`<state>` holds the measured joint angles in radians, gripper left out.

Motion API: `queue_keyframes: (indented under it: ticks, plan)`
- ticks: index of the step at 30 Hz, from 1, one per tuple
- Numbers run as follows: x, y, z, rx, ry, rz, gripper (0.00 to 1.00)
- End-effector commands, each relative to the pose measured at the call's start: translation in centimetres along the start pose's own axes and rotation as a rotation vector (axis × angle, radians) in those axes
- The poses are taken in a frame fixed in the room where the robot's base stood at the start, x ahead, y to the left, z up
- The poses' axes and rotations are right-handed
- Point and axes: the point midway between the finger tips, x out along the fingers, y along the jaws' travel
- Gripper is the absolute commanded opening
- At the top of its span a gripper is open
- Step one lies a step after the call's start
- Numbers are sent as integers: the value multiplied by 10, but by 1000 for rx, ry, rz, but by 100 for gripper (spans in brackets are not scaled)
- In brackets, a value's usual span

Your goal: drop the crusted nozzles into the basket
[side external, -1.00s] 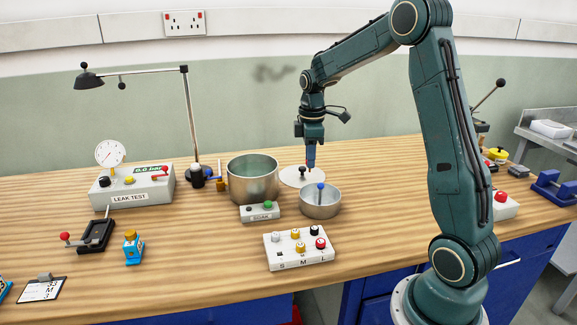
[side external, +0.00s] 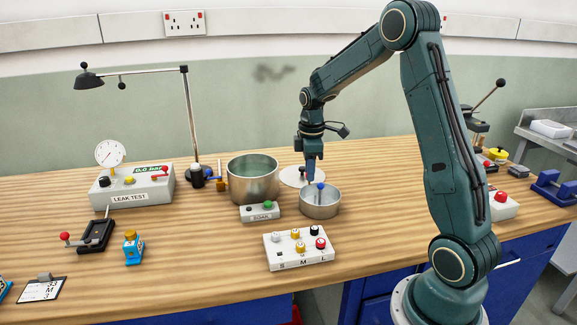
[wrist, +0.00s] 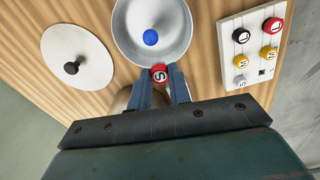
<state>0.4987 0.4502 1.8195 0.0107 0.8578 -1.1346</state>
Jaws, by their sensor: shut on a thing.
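My gripper (wrist: 163,85) is shut on a red nozzle (wrist: 160,74) marked S, seen in the wrist view between the blue fingers. In the side view my gripper (side external: 311,181) points down at the back rim of a round metal bowl (side external: 319,209), which may be the basket. A blue knob (side external: 320,186) stands in its middle; the bowl also shows in the wrist view (wrist: 124,40). In the side view the nozzle is too small to make out. Several nozzles with coloured caps stand in a white S-M-L rack (side external: 298,263). Crust cannot be made out.
A larger metal pot (side external: 253,186) stands left of the bowl, with a SOAK box (side external: 259,211) in front. A white lid (side external: 288,177) with a black knob lies behind the bowl. The leak tester (side external: 131,187) and lamp (side external: 191,125) are farther left.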

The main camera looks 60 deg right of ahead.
Motion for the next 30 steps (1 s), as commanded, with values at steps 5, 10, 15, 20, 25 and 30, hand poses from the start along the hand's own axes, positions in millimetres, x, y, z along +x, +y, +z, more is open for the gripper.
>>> queue_keyframes:
  ticks: [5,10,15,20,25,30]
  plan:
    - [11,0,0,0,0,-1,0]
    - [17,0,0,0,0,0,0]
    - [19,0,0,0,0,0,0]
    - [19,0,0,0,0,0,0]
    - [19,0,0,0,0,0,37]
    - [19,0,0,0,0,1,45]
